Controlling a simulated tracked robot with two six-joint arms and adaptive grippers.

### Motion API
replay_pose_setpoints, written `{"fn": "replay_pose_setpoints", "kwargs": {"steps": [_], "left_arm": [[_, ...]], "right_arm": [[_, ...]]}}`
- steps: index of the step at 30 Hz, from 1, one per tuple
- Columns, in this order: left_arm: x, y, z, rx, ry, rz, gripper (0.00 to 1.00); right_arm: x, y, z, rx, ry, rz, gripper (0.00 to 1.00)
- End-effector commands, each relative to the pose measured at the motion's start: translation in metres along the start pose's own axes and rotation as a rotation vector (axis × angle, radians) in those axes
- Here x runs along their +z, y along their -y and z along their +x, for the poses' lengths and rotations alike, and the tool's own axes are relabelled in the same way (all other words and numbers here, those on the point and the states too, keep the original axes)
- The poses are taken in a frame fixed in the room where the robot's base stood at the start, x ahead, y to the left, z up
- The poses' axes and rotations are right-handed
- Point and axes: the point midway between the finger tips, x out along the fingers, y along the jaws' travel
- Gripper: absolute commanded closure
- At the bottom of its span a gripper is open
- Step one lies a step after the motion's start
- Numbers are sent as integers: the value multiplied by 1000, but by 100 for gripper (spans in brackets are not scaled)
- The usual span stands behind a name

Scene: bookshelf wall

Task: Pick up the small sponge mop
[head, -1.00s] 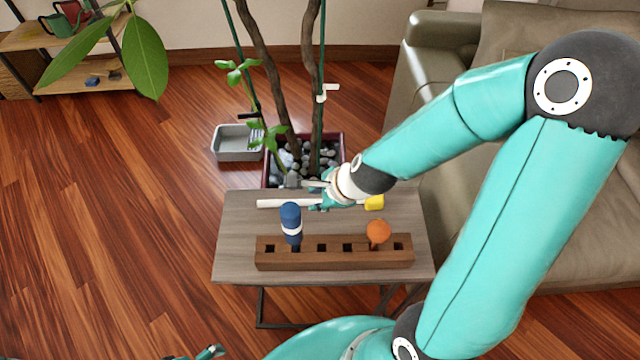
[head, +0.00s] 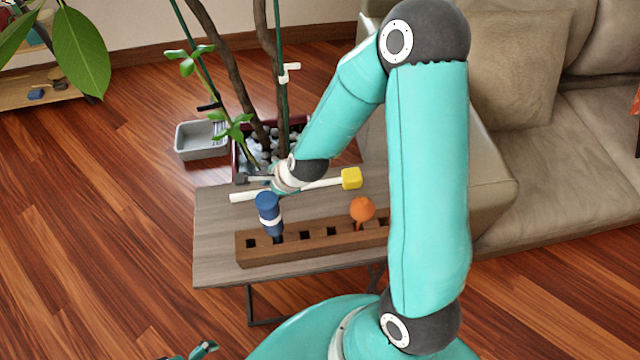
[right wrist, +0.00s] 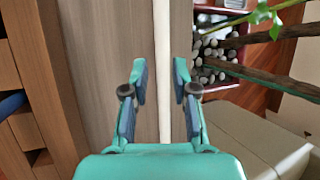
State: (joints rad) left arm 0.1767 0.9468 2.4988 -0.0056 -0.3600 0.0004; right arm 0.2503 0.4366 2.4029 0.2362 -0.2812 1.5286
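The small sponge mop lies on the grey wooden table, with a long white handle (head: 322,184) and a yellow sponge head (head: 351,178) at its right end. My right gripper (head: 270,184) is over the handle's left part, and the arm hides some of the handle. In the right wrist view the white handle (right wrist: 163,40) runs between the two spread fingers of the right gripper (right wrist: 160,82), with gaps on both sides. My left gripper (head: 195,352) is partly cut off at the bottom edge of the head view, away from the table.
A wooden block with holes (head: 300,244) stands at the table's front, holding a blue-handled tool (head: 268,212) and an orange-topped one (head: 362,209). Plant stems (head: 262,80) rise behind the table from a pebble-filled pot. A beige sofa (head: 560,190) is on the right.

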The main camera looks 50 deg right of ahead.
Motion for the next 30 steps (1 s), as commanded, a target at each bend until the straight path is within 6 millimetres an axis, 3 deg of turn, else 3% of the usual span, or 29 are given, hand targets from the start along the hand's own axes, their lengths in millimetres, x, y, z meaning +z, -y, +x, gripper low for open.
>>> {"fn": "replay_pose_setpoints", "kwargs": {"steps": [5, 15, 24, 25, 30], "left_arm": [[0, 0, 0, 0, 0, 0, 0], [0, -1, -2, 0, 0, 0, 0], [0, -1, -2, 0, 0, 0, 0], [0, -1, -2, 0, 0, 0, 0], [0, -1, -2, 0, 0, 0, 0]], "right_arm": [[-1, 0, 10, 0, 0, 0, 72], [-6, 2, 51, 1, 0, 0, 72], [-6, 2, 56, -1, 0, 0, 72], [-6, 2, 56, -1, 0, 0, 74], [-6, 2, 56, -1, 0, 0, 100]]}}
